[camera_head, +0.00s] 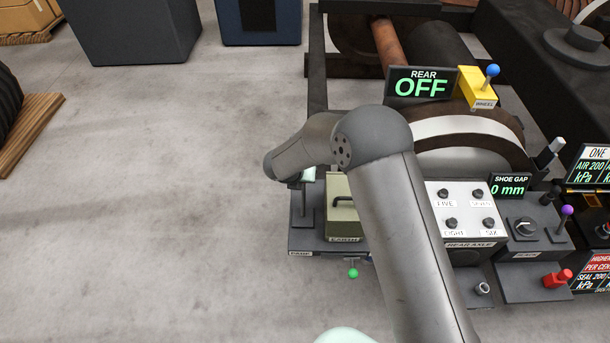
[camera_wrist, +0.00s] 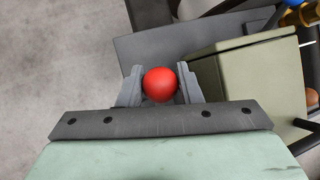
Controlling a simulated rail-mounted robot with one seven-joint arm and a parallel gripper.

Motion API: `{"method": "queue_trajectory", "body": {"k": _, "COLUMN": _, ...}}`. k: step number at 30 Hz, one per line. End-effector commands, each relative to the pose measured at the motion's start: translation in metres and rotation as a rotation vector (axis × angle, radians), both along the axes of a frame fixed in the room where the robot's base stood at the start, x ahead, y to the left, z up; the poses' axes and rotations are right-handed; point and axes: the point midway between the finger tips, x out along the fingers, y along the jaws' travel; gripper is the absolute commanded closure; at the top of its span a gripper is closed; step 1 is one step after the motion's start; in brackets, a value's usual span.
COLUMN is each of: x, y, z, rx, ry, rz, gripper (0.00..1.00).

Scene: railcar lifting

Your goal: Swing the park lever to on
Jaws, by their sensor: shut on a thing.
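In the wrist view, a red ball knob (camera_wrist: 159,84) sits between the two grey fingers of my gripper (camera_wrist: 160,92). My gripper is shut on it. I take the knob to be the top of the park lever; its stem is hidden below the ball. In the head view my arm hides the knob and the fingers. A dark grey plate (camera_head: 302,240) with a small label lies under that spot, but the label is too small to read surely.
An olive box (camera_head: 340,190) with a handle stands right of the knob, and shows close by in the wrist view (camera_wrist: 250,75). A green knob (camera_head: 353,273) sits in front. A sign (camera_head: 420,86) reads REAR OFF beside a blue-knobbed lever (camera_head: 491,74). Open floor lies left.

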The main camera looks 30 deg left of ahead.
Motion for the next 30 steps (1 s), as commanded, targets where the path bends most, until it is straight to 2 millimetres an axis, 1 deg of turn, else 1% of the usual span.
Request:
{"method": "queue_trajectory", "body": {"k": 2, "x": 0.0, "y": 0.001, "z": 0.0, "rx": 0.002, "ry": 0.0, "rz": 0.001, "gripper": 1.0}}
{"method": "queue_trajectory", "body": {"k": 3, "x": 0.0, "y": 0.001, "z": 0.0, "rx": 0.002, "ry": 0.0, "rz": 0.001, "gripper": 0.66}}
{"method": "queue_trajectory", "body": {"k": 5, "x": 0.0, "y": 0.001, "z": 0.0, "rx": 0.002, "ry": 0.0, "rz": 0.001, "gripper": 0.49}}
{"method": "queue_trajectory", "body": {"k": 6, "x": 0.0, "y": 0.001, "z": 0.0, "rx": 0.002, "ry": 0.0, "rz": 0.001, "gripper": 0.48}}
{"method": "queue_trajectory", "body": {"k": 13, "x": 0.0, "y": 0.0, "z": 0.0, "rx": 0.001, "ry": -0.001, "rz": 0.001, "gripper": 0.48}}
{"method": "queue_trajectory", "body": {"k": 17, "x": -0.003, "y": 0.0, "z": 0.005, "rx": 0.001, "ry": -0.001, "rz": 0.001, "gripper": 0.48}}
{"method": "queue_trajectory", "body": {"k": 20, "x": -0.01, "y": 0.001, "z": 0.017, "rx": 0.003, "ry": -0.002, "rz": 0.001, "gripper": 0.48}}
{"method": "queue_trajectory", "body": {"k": 22, "x": -0.018, "y": 0.0, "z": 0.028, "rx": 0.005, "ry": -0.003, "rz": 0.002, "gripper": 0.48}}
{"method": "queue_trajectory", "body": {"k": 30, "x": -0.054, "y": -0.001, "z": 0.085, "rx": 0.005, "ry": -0.003, "rz": 0.002, "gripper": 0.48}}
